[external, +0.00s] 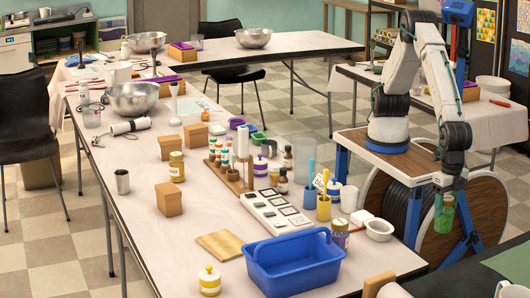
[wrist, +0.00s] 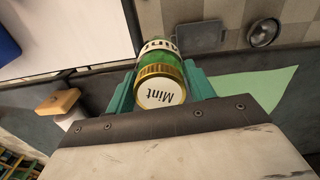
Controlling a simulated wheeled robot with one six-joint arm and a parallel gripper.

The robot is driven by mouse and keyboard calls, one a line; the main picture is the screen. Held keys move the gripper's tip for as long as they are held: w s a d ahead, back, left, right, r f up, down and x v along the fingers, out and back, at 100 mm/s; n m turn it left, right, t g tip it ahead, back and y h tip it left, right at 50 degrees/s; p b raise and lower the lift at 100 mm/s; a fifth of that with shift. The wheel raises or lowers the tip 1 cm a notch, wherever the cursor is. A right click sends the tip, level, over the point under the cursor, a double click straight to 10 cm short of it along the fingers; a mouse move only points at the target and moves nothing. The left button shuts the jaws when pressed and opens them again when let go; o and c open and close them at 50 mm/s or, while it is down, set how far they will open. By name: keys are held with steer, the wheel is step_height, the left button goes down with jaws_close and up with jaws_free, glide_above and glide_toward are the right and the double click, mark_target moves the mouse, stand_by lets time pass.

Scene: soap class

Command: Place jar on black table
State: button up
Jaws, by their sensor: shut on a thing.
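The jar is green with a gold lid that reads "Mint" in the wrist view (wrist: 160,88). It sits between the teal fingers of my gripper (wrist: 160,80), which is shut on it. In the external view my gripper (external: 444,192) hangs at the right with the green jar (external: 443,222) below it. The jar appears held in the air. The black table (external: 440,284) shows at the bottom right of the external view, and as a dark surface in the wrist view (wrist: 98,88). The jar's lower part is partly hidden in the wrist view.
A green sheet (external: 510,262) lies on the black table. A wooden block (external: 377,283) and a white cylinder (external: 395,291) stand at its left end.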

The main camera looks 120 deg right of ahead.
steer(key=f, duration=0.2)
steer(key=a+f, duration=0.1)
steer(key=shift+w, duration=0.4)
steer(key=shift+w+a+f, duration=0.8)
steer(key=shift+w+a, duration=0.75)
steer(key=shift+a, duration=0.35)
steer(key=shift+w+a+f, duration=0.85)
steer(key=shift+w+a, duration=0.75)
steer(key=shift+a, duration=0.3)
steer(key=shift+w+a+f, duration=0.8)
steer(key=shift+w+a, duration=0.75)
steer(key=shift+a, duration=0.35)
steer(key=shift+f, duration=0.1)
steer(key=o, duration=1.2)
steer(key=shift+f, duration=0.1)
steer(key=shift+c, duration=0.2)
step_height(320, 180, up, 12)
steer(key=shift+r, duration=0.2)
